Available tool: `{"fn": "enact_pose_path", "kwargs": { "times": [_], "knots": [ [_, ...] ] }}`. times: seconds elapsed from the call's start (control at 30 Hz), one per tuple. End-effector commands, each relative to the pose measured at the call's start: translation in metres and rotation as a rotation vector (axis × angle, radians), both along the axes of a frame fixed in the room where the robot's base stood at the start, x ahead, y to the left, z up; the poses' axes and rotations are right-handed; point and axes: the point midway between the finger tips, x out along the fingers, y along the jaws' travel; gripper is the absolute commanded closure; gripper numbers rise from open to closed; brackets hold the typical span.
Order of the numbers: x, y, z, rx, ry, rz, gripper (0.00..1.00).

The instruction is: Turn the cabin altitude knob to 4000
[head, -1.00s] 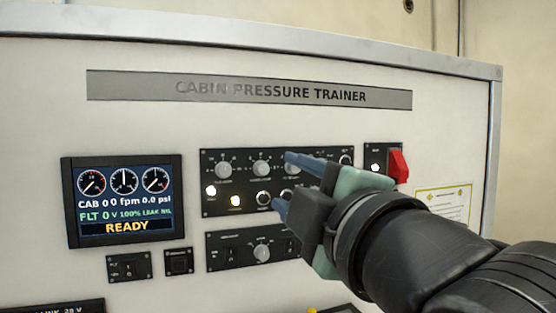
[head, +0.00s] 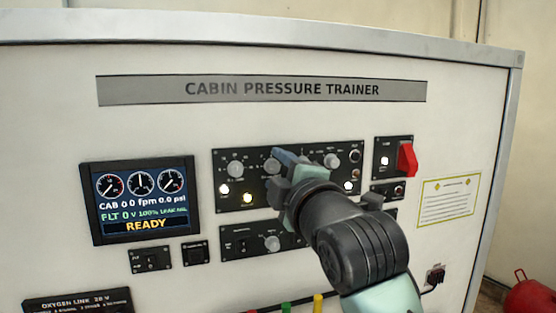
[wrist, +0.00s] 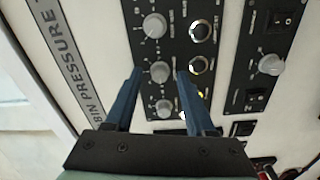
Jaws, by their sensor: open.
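The upper black control panel (head: 222,192) holds a row of grey knobs. The left knob (head: 235,168) and second knob (head: 272,165) show in the head view; my gripper hides part of the row. Labels are too small to read, so I cannot tell which knob is cabin altitude. My gripper (head: 280,160) is at the second knob. In the wrist view my gripper (wrist: 159,73) is open, one blue finger either side of a grey knob (wrist: 160,72), with gaps showing on both sides. The display (head: 140,200) reads CAB 0 and READY.
A lower panel with a grey selector (head: 271,242) and switches sits below. A red guarded switch (head: 406,159) is to the right. A paper placard (head: 448,201) is farther right. A red object (head: 530,297) stands at the far right.

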Motion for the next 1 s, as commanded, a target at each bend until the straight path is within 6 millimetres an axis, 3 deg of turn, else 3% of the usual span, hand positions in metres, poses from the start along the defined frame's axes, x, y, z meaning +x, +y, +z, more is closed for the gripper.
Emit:
{"fn": "enact_pose_path", "kwargs": {
  "times": [0.27, 0.6, 1.0],
  "knots": [
    [0.0017, 0.0007, -0.0001, -0.001, -0.001, 0.0, 0.45],
    [0.0014, 0.0002, 0.0, -0.001, -0.001, 0.0, 1.0],
    [0.0014, 0.0002, -0.0005, 0.02, 0.006, 0.0, 1.0]
  ]
}}
